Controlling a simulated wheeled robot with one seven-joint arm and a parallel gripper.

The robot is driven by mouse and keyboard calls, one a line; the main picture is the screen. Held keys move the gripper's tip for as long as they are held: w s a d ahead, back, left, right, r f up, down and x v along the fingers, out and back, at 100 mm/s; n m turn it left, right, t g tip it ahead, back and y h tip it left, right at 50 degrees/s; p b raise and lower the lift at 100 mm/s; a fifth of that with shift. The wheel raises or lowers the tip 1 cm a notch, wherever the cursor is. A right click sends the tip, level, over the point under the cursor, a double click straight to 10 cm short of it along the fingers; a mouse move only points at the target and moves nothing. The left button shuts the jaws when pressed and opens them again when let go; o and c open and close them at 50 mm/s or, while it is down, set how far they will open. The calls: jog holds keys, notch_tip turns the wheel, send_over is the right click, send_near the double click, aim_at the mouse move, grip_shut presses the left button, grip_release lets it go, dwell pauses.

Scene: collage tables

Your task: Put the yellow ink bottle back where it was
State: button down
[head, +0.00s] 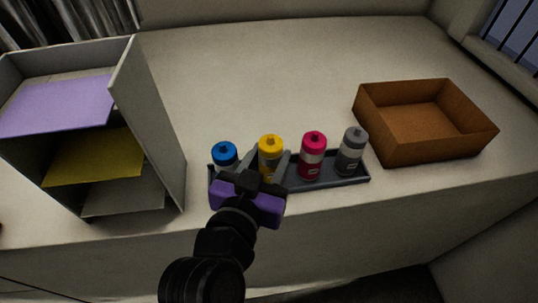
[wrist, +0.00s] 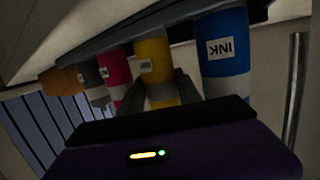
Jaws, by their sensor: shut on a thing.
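The yellow ink bottle (head: 270,147) stands upright in the row over the dark tray (head: 340,181), between the blue bottle (head: 225,153) and the magenta bottle (head: 312,150). My gripper (head: 268,166) is shut on the yellow bottle, with a finger on each side of it. In the wrist view the yellow bottle (wrist: 154,58) sits between the fingers, beside the blue bottle (wrist: 224,50) with its INK label. The gripper hides the yellow bottle's base in the head view, so I cannot tell whether it touches the tray.
A grey bottle (head: 350,150) stands at the tray's right end. An empty brown box (head: 400,148) is to the right. A grey shelf unit (head: 150,125) with purple and yellow sheets is at the left. The table behind the tray is clear.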

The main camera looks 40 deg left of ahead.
jog(key=shift+f, duration=0.15)
jog(key=c, duration=1.1)
grip_release()
jog(key=shift+r, duration=0.25)
jog(key=shift+s+d, duration=0.1)
jog(key=shift+s, duration=0.25)
jog(key=b+v, duration=0.2)
jog(key=v, duration=0.9)
jog(key=shift+d+f, duration=0.1)
jog(key=shift+d, duration=0.1)
